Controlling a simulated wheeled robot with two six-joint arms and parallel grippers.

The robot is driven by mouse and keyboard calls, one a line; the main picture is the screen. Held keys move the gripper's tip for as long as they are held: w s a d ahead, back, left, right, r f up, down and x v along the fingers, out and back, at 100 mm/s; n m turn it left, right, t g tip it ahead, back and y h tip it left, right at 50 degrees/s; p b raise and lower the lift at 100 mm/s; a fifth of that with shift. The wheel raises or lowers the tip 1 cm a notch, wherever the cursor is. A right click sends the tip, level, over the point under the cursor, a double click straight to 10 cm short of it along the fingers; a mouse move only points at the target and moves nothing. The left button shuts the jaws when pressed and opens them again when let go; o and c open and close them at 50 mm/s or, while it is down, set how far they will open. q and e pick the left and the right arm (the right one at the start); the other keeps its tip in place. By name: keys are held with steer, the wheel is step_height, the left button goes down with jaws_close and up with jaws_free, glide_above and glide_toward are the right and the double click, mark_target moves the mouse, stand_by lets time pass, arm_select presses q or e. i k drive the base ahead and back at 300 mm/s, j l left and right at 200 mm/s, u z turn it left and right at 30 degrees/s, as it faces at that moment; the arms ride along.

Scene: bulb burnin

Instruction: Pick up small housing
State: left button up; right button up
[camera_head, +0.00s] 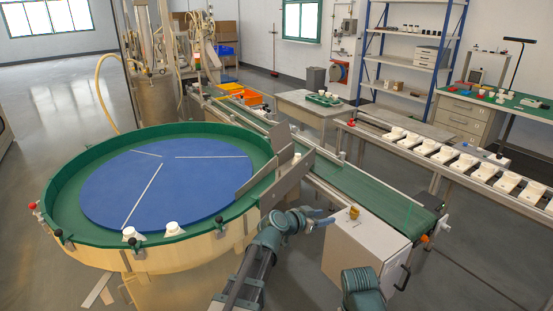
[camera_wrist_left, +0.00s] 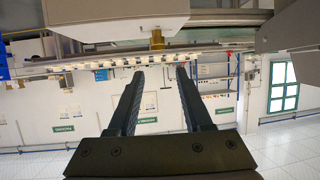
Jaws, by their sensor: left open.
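Two small white housings stand on the near green rim of the round table, one at the left (camera_head: 129,234) and one to its right (camera_head: 173,228). Which one the task means I cannot tell. My left gripper (camera_head: 322,216) is to the right of both, well apart from them, by the white box near the conveyor. Its two fingers show apart in the left wrist view (camera_wrist_left: 160,74), with nothing between them. A green-grey link of mine shows at the bottom right; the right gripper is not visible.
The round table has a blue disc (camera_head: 205,185) and green wall. A green conveyor (camera_head: 370,190) runs beside it. A white box (camera_head: 360,248) with a brass knob (camera_head: 354,212) stands near my left gripper. White pieces line a rail (camera_head: 440,155) at right.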

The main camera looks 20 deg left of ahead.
mark_target(298, 156)
steer(key=i+l+u, duration=0.25)
steer(key=i+u, duration=0.3)
steer(key=i, duration=0.9)
